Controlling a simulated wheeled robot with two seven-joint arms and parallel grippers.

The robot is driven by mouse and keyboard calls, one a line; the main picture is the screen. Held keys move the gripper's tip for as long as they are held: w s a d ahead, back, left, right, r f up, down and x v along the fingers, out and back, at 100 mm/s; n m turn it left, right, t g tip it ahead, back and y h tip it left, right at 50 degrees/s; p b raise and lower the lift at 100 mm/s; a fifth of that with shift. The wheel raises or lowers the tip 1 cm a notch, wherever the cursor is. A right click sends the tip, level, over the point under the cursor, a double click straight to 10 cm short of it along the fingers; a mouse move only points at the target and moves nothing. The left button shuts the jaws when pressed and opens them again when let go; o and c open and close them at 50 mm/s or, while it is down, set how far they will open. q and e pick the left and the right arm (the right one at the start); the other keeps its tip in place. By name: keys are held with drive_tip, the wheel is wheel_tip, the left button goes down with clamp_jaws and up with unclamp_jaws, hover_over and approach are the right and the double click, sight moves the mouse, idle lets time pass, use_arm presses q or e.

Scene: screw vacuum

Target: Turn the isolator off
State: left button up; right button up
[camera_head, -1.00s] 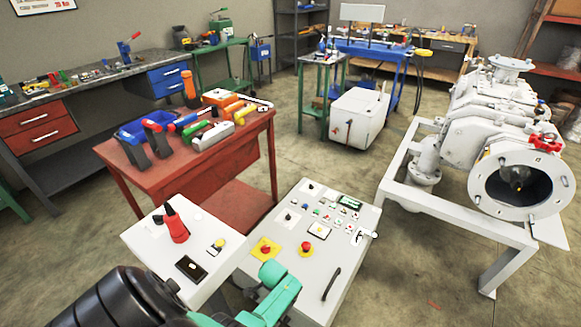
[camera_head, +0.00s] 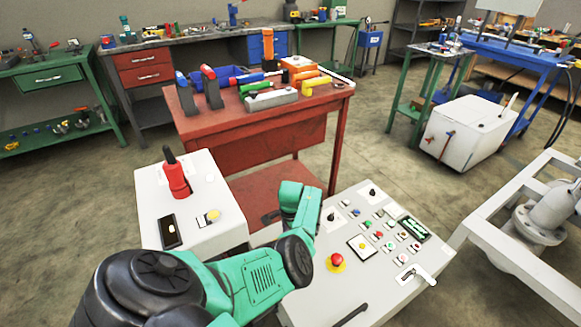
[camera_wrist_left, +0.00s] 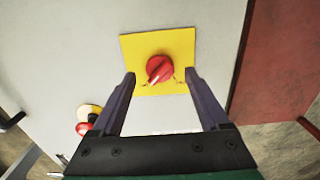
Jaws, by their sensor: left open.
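The isolator (camera_wrist_left: 159,68) is a red rotary knob on a square yellow plate, seen in the left wrist view. A paler handle bar runs across the knob at a slant. My left gripper (camera_wrist_left: 160,75) is open. Its two dark fingers lie on either side of the knob in that view, with a gap on each side; I cannot tell how far above the panel the tips are. In the head view my green left arm reaches over the grey control panel (camera_head: 378,297) and hides the isolator. My right gripper is not in view.
A red emergency button (camera_head: 336,260) on yellow sits on the panel near the arm, with several small buttons beyond. A grey box (camera_head: 215,180) with a red-based lever (camera_head: 176,179) stands left. A red tool table (camera_head: 240,125) stands behind.

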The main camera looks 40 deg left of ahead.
use_arm(q)
drive_tip(key=shift+f, duration=1)
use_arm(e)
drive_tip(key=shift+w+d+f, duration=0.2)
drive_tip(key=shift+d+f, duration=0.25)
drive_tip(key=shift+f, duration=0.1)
use_arm(q)
drive_tip(key=shift+c, duration=0.3)
clamp_jaws()
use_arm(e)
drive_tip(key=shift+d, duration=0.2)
